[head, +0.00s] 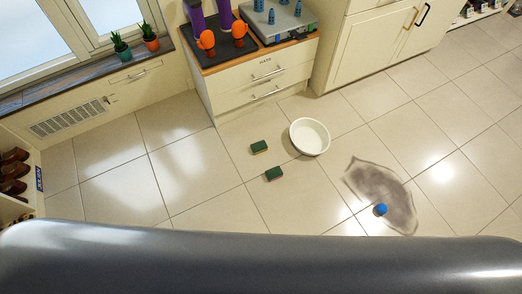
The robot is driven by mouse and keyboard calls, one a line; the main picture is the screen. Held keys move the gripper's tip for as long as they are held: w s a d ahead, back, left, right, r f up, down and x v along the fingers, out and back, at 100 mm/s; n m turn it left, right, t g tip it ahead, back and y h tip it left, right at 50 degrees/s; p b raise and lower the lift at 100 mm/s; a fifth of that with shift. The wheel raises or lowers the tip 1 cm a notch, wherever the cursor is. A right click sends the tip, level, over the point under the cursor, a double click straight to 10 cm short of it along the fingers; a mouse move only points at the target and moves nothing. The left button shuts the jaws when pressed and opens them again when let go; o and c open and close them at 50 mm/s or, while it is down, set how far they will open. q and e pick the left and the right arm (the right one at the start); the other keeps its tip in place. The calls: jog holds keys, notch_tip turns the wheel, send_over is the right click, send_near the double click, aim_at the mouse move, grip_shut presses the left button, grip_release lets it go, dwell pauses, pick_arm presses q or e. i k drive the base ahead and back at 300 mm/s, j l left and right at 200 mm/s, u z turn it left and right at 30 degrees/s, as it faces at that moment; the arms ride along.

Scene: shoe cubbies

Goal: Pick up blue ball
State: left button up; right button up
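The blue ball (381,210) is small and lies on the tiled floor at the lower right of the head view. It rests on a grey, irregular dark patch (375,186) on the floor, near its lower part. Neither of my grippers shows in the head view. A wide dark grey surface fills the bottom of the view and hides the floor there.
A white bowl (310,137) and two green blocks (259,147) (274,174) lie on the floor left of the ball. A drawer cabinet (262,82) stands behind them. Shoe cubbies (18,207) are at the left edge. Floor around the ball is clear.

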aim_at(381, 208)
jog(key=z, duration=1.7)
